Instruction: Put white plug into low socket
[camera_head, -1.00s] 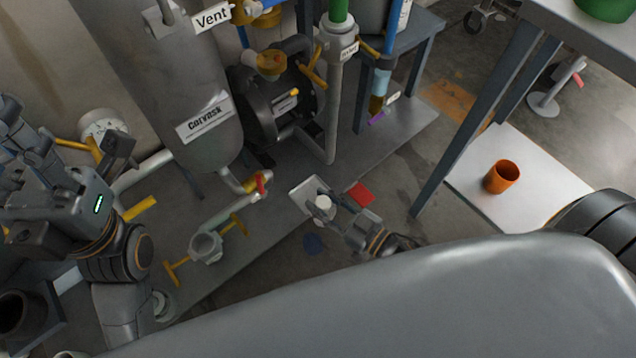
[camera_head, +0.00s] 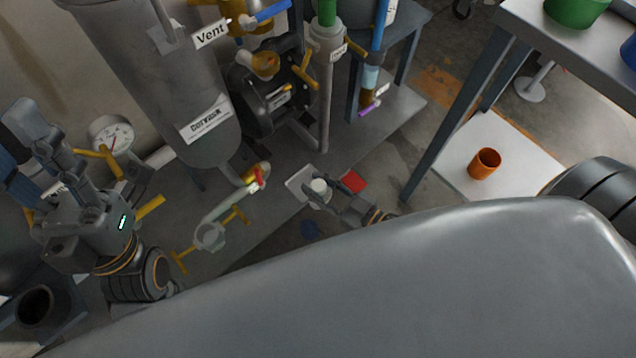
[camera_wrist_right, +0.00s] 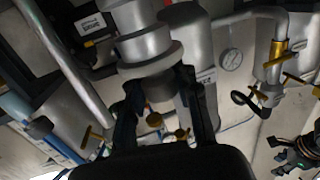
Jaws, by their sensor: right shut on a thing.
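My right gripper (camera_head: 330,184) is low over the floor in the middle of the head view, shut on the white plug (camera_head: 319,186). Only the plug's pale round top shows between the fingers. In the right wrist view, the fingers (camera_wrist_right: 163,98) close around a dark grey cylindrical part below a stepped, flanged body; which part is the plug is unclear. An open round socket (camera_head: 209,236) with yellow clamp handles lies low to the left, apart from the plug; it seems to be the low socket. My left gripper (camera_head: 40,135) is at the left edge, its opening unclear.
A grey tank (camera_head: 170,80) labelled Corvask, a dark pump (camera_head: 270,100) and pipes stand behind. A table leg (camera_head: 455,120) and an orange cup (camera_head: 485,163) are to the right.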

